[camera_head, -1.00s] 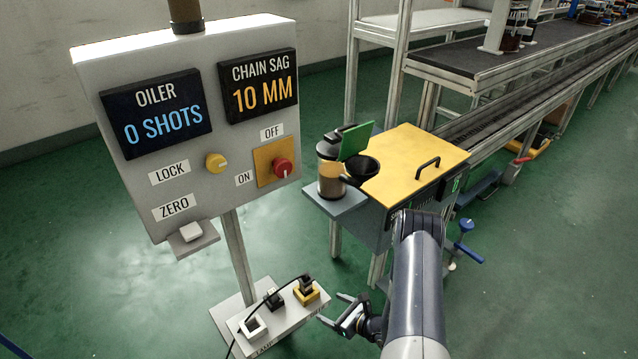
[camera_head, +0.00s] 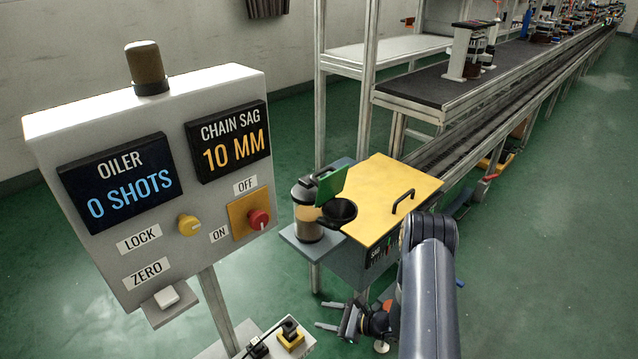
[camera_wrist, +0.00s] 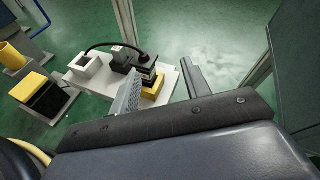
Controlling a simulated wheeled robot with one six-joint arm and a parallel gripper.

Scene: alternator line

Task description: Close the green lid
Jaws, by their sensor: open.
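The green lid (camera_head: 331,185) stands raised and tilted in the head view, beside a black funnel-like opening (camera_head: 339,211). Next to it is a container of amber liquid (camera_head: 307,222) with a dark top, on a grey shelf at the left of the yellow-topped box. My gripper (camera_head: 332,318) is low in front of the box, below the lid and well apart from it. Its fingers are spread and nothing shows between them. In the wrist view the fingers (camera_wrist: 160,88) point toward the floor-level socket block; the lid is not in that view.
The yellow-topped box (camera_head: 390,190) has a black handle. The control panel (camera_head: 150,190) stands at left on a post. A socket block (camera_wrist: 120,85) with plugs and a cable lies at its foot. The conveyor line (camera_head: 470,80) runs behind; green floor is clear at right.

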